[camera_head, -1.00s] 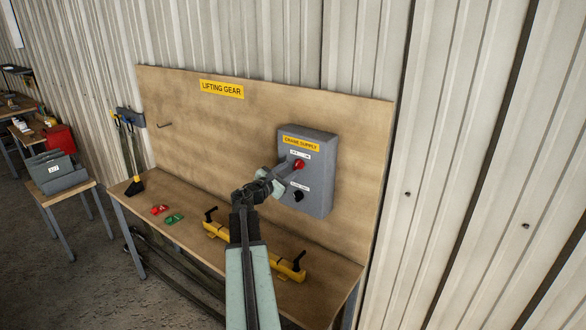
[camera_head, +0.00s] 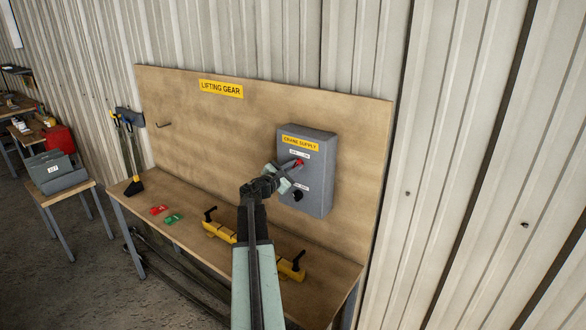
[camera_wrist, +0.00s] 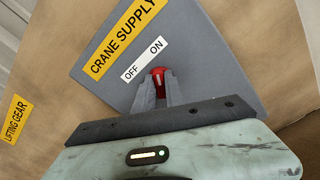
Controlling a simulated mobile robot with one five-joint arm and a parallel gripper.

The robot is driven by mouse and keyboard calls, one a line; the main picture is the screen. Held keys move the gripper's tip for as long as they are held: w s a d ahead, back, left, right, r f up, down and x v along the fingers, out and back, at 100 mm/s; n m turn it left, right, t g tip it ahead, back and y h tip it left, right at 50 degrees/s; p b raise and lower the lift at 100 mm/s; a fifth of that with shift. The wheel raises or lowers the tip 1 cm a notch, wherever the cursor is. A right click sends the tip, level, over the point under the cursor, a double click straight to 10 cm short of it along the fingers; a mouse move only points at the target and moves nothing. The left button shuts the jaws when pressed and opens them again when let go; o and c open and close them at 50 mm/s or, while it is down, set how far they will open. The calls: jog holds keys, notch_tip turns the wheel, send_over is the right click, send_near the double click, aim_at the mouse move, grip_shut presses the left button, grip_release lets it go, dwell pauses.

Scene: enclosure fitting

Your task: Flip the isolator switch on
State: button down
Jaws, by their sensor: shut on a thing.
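The grey isolator box (camera_head: 318,180), labelled CRANE SUPPLY, is mounted on the upright wooden board. Its red switch handle (camera_head: 300,162) sits below a white OFF/ON label and is partly covered by my gripper (camera_head: 293,168). In the wrist view, the red handle (camera_wrist: 158,73) shows between the fingertips of my gripper (camera_wrist: 157,86), which is shut on it. The OFF/ON label (camera_wrist: 144,59) is just above the handle. The fingers hide much of the handle, so I cannot tell which mark it points to.
A black knob (camera_head: 298,196) is lower on the box. A yellow bar with black handles (camera_head: 219,231) lies on the bench under my arm. A red tag (camera_head: 159,210) and a green tag (camera_head: 174,218) lie to the left. A yellow LIFTING GEAR sign (camera_head: 221,89) is on the board.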

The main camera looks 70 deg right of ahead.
jog(key=c, duration=1.4)
grip_release()
jog(key=shift+w, duration=0.15)
jog(key=shift+a, duration=0.1)
jog(key=v, duration=0.7)
jog(key=shift+a, duration=0.25)
